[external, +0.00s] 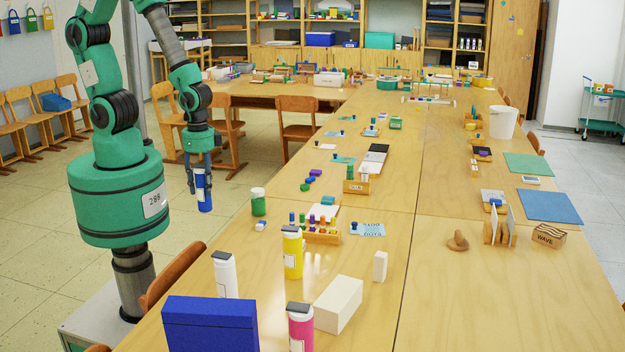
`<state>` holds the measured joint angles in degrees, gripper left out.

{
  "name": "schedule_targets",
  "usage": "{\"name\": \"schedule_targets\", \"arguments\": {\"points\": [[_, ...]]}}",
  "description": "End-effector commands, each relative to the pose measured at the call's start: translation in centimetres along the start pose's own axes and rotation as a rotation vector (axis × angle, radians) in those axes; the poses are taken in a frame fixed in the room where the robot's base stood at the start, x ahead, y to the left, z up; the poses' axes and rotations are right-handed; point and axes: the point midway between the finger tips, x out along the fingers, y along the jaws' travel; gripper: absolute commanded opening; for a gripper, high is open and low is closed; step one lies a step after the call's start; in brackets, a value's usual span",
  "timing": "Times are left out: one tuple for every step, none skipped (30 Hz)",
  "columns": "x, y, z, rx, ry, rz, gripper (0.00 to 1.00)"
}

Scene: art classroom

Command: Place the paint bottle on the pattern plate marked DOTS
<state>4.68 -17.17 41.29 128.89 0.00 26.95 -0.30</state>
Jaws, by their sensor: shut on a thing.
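My gripper (200,178) is shut on a blue paint bottle (206,204) with a white label. It holds the bottle roughly upright, off the left side of the long table, with floor behind it. The gripper fingers hide part of the bottle's upper half. A pale blue pattern plate (367,229) lies flat on the table, right of the rack of small bottles; its small lettering seems to read DOTS. It is well to the right of my gripper.
A peg rack (322,237) stands just left of the plate. Yellow (292,253), white (225,275), pink (300,328) and green (258,202) bottles stand nearer the table's left side. A blue box (210,325) and white block (338,304) are in front. Bare tabletop lies right of the plate.

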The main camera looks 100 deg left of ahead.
Motion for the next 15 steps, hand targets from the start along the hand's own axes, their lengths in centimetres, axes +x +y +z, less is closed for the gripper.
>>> {"name": "schedule_targets", "arguments": {"points": [[-0.7,0.0,0.0,0.000,0.002,0.000,0.00],[-1.0,0.0,-0.1,0.000,0.002,0.000,0.00],[-0.9,-0.1,-0.4,0.001,0.000,0.000,0.00],[-0.9,-0.2,-0.6,0.001,0.000,0.000,0.00],[-1.0,-0.2,-0.8,0.002,0.000,0.000,0.00],[-1.1,-0.3,-1.1,0.003,0.000,0.000,0.00],[-1.1,-0.3,-1.4,0.004,0.000,0.000,0.00],[-1.1,-0.4,-1.6,0.004,0.000,0.000,0.00],[-1.2,-0.5,-1.9,0.005,0.000,0.000,0.00],[-1.3,-0.6,-2.1,0.006,0.000,0.000,0.00],[-1.3,-0.7,-2.5,0.006,-0.001,0.000,0.00],[-1.4,-0.8,-2.9,0.007,-0.001,0.000,0.00],[-1.5,-0.9,-3.2,0.008,0.000,0.000,0.00],[-1.6,-1.0,-3.6,0.009,0.001,0.000,0.00],[-1.7,-1.2,-4.1,0.010,0.000,0.000,0.00]]}}
